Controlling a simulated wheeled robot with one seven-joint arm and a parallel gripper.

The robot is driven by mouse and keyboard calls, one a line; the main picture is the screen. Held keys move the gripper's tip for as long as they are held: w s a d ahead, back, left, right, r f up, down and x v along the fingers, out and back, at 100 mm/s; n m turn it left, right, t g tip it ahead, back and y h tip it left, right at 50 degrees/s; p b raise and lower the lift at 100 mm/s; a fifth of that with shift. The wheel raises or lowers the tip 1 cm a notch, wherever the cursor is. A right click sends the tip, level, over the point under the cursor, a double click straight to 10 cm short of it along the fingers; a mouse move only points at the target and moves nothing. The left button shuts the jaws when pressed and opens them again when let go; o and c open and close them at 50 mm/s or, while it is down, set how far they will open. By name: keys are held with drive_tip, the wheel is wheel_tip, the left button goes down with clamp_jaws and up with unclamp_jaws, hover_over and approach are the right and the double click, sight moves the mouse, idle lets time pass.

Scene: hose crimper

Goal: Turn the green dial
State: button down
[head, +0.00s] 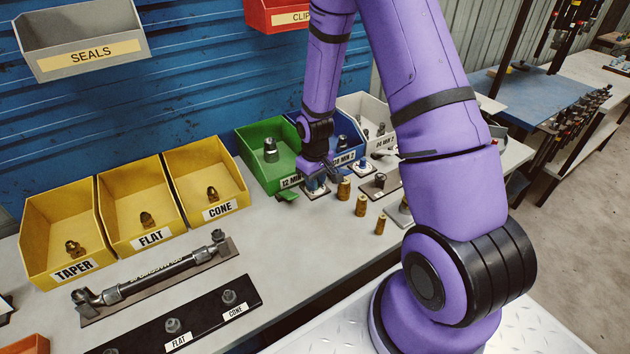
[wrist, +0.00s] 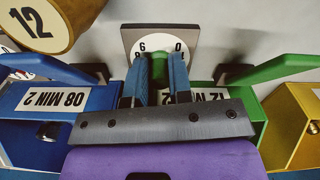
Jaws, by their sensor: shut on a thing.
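The green dial (wrist: 156,72) sits on a square plate (wrist: 150,40) with a white face, on which a 6 and a 0 can be read. My gripper (wrist: 160,73) is shut on the dial, with one blue finger on each side of it. The fingers hide most of the dial's sides. In the head view my gripper (head: 316,184) points down over the plate (head: 317,194) in front of the green and blue bins. The dial itself is hidden there by the fingers.
A green bin (head: 258,135) and a blue bin (head: 318,125) stand close behind my gripper. Several brass cylinders (head: 361,206) stand to the right. Yellow bins (head: 98,180) and a hose on a plate (head: 215,249) lie to the left.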

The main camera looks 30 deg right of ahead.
drive_tip(key=shift+n, duration=0.4)
drive_tip(key=c, duration=1)
unclamp_jaws()
drive_tip(key=shift+c, duration=0.2)
drive_tip(key=shift+r, duration=0.1)
wheel_tip(320, 180, up, 11)
drive_tip(key=shift+f, duration=0.2)
